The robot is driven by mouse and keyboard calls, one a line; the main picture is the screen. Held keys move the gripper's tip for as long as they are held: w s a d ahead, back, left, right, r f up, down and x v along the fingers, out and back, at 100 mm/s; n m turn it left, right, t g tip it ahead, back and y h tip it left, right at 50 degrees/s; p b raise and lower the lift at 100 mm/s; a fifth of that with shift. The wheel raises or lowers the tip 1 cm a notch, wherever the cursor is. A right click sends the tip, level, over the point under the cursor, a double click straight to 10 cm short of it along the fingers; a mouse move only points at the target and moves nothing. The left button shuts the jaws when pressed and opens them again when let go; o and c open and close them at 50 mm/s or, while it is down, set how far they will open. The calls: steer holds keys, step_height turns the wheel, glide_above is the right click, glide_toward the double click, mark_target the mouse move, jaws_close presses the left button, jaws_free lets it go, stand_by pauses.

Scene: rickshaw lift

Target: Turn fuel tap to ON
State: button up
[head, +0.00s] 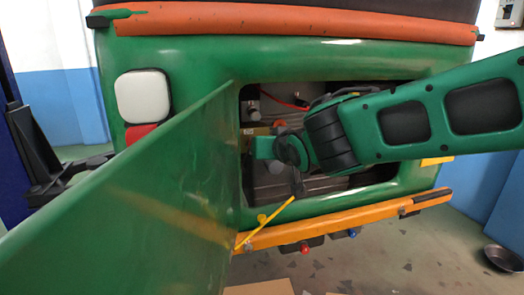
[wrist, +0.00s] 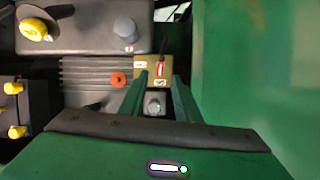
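The fuel tap looks to be the small red lever (wrist: 160,69) on a tan plate (wrist: 146,72) with white labels, in the wrist view. The lever points roughly up and down in that picture. The label lettering is too small to read. My gripper (wrist: 159,82) is open, with its two green fingers apart on either side of the lever's line. Nothing shows held between them; I cannot tell whether they touch the plate. In the head view my gripper (head: 257,148) reaches into the rear engine bay (head: 325,182), and my wrist hides much of it.
The green hatch door (head: 190,165) stands open left of the bay. A yellow rod (head: 277,213) runs near its lower edge.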

steer(key=o, duration=0.7)
steer(key=shift+d+f, duration=0.1)
steer(key=shift+f, duration=0.1)
steer(key=w+a+f+n+t, duration=0.1)
steer(key=w+n, duration=0.2)
steer(key=n, duration=0.2)
steer(key=w+a+f+n+t, duration=0.1)
steer(key=w+n+t, duration=0.1)
steer(key=n, duration=0.4)
steer(key=w+a+f+n+t, duration=0.1)
steer(key=w+f+n, duration=0.1)
steer(key=w+n, duration=0.3)
steer(key=shift+a+n+t+y, duration=0.3)
steer(key=shift+a+n+t, duration=0.1)
steer(key=shift+n, duration=0.3)
steer(key=c, duration=1)
